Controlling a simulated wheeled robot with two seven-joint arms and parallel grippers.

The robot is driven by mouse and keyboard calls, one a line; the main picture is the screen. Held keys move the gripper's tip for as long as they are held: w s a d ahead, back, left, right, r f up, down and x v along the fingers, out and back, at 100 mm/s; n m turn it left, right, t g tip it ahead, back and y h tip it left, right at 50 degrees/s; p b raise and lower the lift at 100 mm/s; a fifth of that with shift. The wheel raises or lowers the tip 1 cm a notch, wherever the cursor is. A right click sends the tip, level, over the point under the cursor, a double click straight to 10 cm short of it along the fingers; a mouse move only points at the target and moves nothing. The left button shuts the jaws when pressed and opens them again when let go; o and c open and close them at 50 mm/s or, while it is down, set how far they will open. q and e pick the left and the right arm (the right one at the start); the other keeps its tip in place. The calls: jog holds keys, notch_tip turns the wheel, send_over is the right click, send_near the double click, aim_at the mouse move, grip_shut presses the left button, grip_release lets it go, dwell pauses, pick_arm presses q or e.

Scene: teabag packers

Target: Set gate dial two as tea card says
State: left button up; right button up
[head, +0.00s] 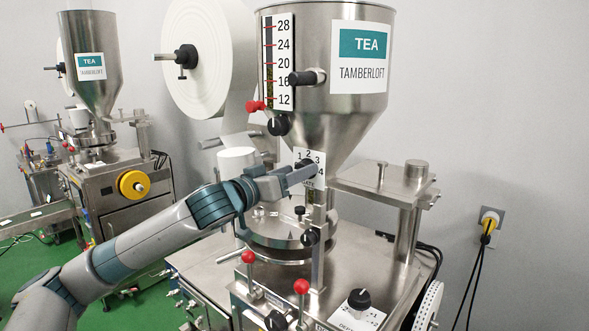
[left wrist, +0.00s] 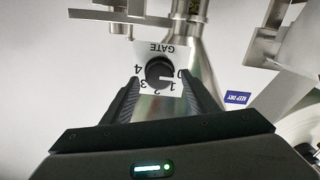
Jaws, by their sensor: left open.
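The gate dial (left wrist: 160,72) is a black round knob on a white plate marked GATE with numbers 0 to 4. It appears upside down in the left wrist view. In the head view its numbered plate (head: 309,155) is on the near machine, below the hopper, with my gripper partly covering the knob. I cannot make out the pointer's setting. My left gripper (head: 303,174) is open, with its fingers (left wrist: 160,84) on either side of the knob; contact is unclear. The tea card (head: 362,58) on the hopper reads TEA TAMBERLOFT. My right gripper is out of view.
Red-knobbed levers (head: 301,287) and another black dial (head: 359,299) are below. A second machine with its own tea hopper (head: 91,62) stands at the back left. A metal platform (head: 385,182) is to the right.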

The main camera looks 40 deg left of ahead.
pick_arm(q)
jog(key=c, duration=1.1)
jog(key=shift+o, duration=0.2)
jog(key=shift+m, duration=0.5)
jog(key=m+p, duration=0.1)
jog(key=m, duration=0.4)
jog(key=m+p, duration=0.1)
jog(key=m, duration=0.5)
jog(key=m+p, duration=0.2)
jog(key=m, duration=0.3)
jog(key=shift+d+f+m, duration=0.25)
jog(key=shift+d+m, duration=0.05)
jog(key=shift+m, duration=0.1)
